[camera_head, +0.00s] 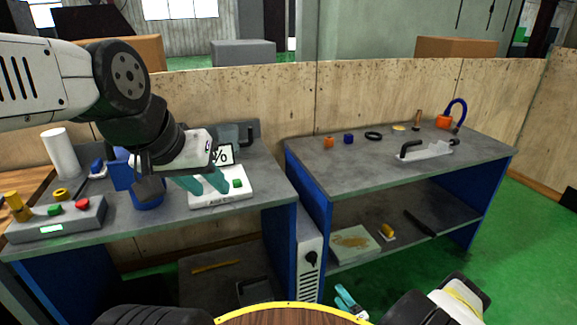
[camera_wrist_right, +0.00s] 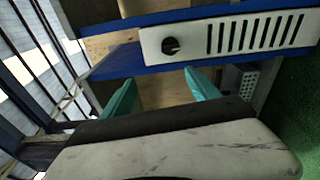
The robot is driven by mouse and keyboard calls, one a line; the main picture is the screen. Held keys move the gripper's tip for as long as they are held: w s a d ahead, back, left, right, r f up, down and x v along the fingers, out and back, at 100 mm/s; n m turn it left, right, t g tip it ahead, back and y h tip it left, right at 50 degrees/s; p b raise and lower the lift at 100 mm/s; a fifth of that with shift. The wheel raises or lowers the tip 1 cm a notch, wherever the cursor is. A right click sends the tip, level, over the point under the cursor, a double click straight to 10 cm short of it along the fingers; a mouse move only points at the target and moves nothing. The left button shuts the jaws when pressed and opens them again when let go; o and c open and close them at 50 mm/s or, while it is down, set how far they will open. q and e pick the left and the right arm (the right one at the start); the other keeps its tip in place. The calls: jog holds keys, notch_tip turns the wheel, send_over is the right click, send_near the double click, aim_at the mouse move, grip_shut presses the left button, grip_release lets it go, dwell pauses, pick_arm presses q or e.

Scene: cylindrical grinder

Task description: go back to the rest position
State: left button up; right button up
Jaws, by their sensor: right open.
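My left gripper (camera_head: 207,183) reaches in over the left bench, its teal fingers apart above a white device with a green button (camera_head: 238,184). Nothing shows between the fingers; I cannot tell whether they touch the device. My right gripper (camera_head: 348,302) is low at the bottom of the head view, in front of the gap between the benches. In the right wrist view its two teal fingers (camera_wrist_right: 160,92) stand apart, open and empty, facing a white panel with a black knob (camera_wrist_right: 170,46).
The left bench (camera_head: 120,218) carries a grey button box (camera_head: 60,222), a white cylinder (camera_head: 61,153) and a blue container (camera_head: 148,200). Green floor (camera_head: 530,225) is open at right.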

jog(key=w+a+r+n+g+y, duration=0.15)
jog(key=r+n+g, duration=0.35)
jog(key=r+n, duration=0.55)
jog(key=w+a+r+n+g+y, duration=0.15)
jog(key=r+n+g, duration=0.45)
jog(key=r, duration=0.8)
jog(key=w+a+r+n+g+y, duration=0.1)
jog(key=a+r+n+g+y, duration=0.2)
jog(key=r+n, duration=0.75)
jog(key=s+r+n+t+h, duration=0.2)
jog(key=s+r+n+h, duration=0.4)
jog(key=s+r+n, duration=0.4)
jog(key=s+d+r+n+t+h, duration=0.1)
jog(key=s+r+n+h, duration=0.4)
jog(key=s+r+n, duration=0.6)
notch_tip(320, 180, up, 7)
jog(key=s, duration=0.2)
jog(key=shift+s+r+n+t+h, duration=0.2)
jog(key=shift+s+n+t+h, duration=0.1)
jog(key=shift+s+t+h, duration=0.1)
